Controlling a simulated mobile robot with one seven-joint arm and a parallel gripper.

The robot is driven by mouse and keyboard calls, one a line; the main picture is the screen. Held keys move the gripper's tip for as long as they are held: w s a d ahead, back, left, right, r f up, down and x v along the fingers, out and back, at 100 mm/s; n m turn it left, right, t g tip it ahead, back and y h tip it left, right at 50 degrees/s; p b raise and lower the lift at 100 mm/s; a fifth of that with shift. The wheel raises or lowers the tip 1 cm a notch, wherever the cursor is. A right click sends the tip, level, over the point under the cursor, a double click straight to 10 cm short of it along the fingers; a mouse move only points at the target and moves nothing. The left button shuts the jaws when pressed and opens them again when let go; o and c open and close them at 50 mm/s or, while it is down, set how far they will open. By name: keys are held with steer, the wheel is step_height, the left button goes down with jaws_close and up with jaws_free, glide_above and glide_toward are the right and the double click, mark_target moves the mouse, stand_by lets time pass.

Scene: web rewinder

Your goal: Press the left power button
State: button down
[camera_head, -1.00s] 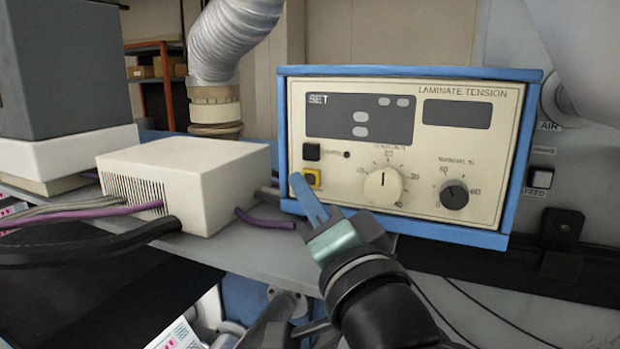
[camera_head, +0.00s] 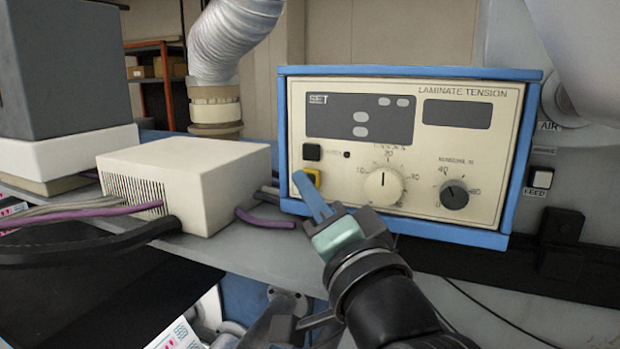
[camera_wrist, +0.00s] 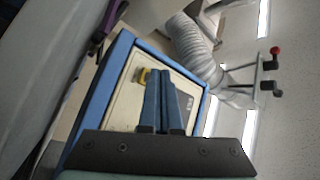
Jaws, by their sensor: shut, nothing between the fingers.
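The tension control box (camera_head: 462,226) has a blue frame and a cream front panel. At the panel's left are a black square button (camera_head: 312,152) and, below it, a yellow-framed button (camera_head: 315,174). No power label is legible on either. My gripper (camera_head: 298,175) is shut and empty, its blue fingers pointing up and left. Its tips overlap the left part of the yellow-framed button in the head view; I cannot tell whether they touch it.
A cream vented box (camera_head: 190,180) with purple and black cables sits left of the control box on the grey shelf (camera_head: 262,262). Two knobs are on the panel's right half. A white FEED button (camera_head: 541,178) is right of the box. A ribbed hose (camera_head: 232,40) rises behind.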

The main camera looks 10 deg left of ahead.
steer(key=shift+w+d, duration=0.1)
steer(key=shift+w, duration=0.3)
stand_by(0.3)
steer(key=shift+s, duration=0.1)
steer(key=shift+s+a, duration=0.2)
steer(key=shift+s, duration=0.55)
steer(key=s+a+p, duration=0.1)
steer(key=s, duration=0.5)
steer(key=shift+w, duration=0.1)
